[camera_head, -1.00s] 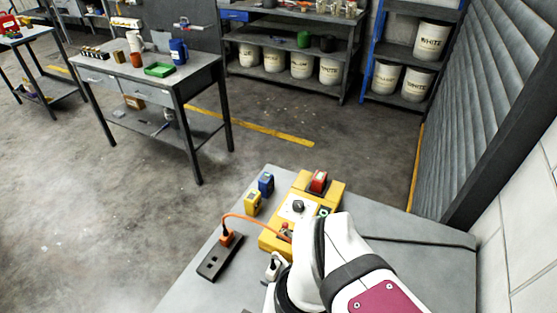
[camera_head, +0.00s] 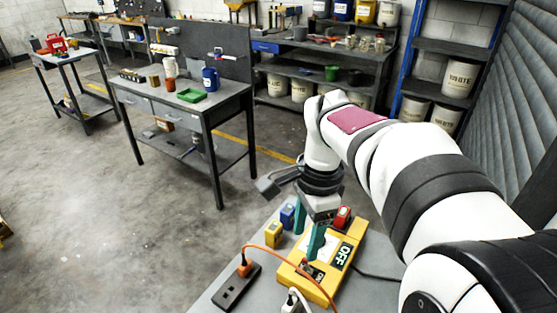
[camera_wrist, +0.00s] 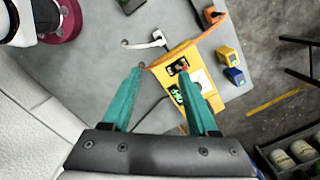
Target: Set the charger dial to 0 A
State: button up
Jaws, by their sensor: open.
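The yellow charger box (camera_head: 352,238) lies on the grey bench top. It carries an OFF label (camera_head: 343,256), a red part (camera_head: 342,217) at its far end and a white plate (camera_wrist: 204,82). My gripper (camera_head: 309,248) has teal fingers and is over the box in the head view. In the wrist view my gripper (camera_wrist: 161,70) is open with nothing held, its right finger overlapping the box.
An orange cable (camera_head: 268,249) joins the box area to a black power strip (camera_head: 236,288). A white plug (camera_head: 295,300) is near the front. Blue (camera_head: 288,216) and yellow (camera_head: 274,234) small blocks stand left of the box. A workbench (camera_head: 185,103) stands behind, with open floor between.

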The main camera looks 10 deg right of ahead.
jog(key=shift+o, duration=0.6)
jog(key=w+d+f+m, duration=0.1)
jog(key=w+d+m, duration=0.3)
jog(key=w, duration=0.3)
jog(key=shift+w+f, duration=0.15)
jog(key=shift+f, duration=0.15)
jog(key=w+d+f+m+h, duration=0.1)
jog(key=w+d+f+m, duration=0.3)
jog(key=w+d+m, duration=0.25)
jog(key=f, duration=1.5)
jog(key=shift+w+a+f, duration=0.3)
jog(key=shift+w+a, duration=0.1)
grip_shut()
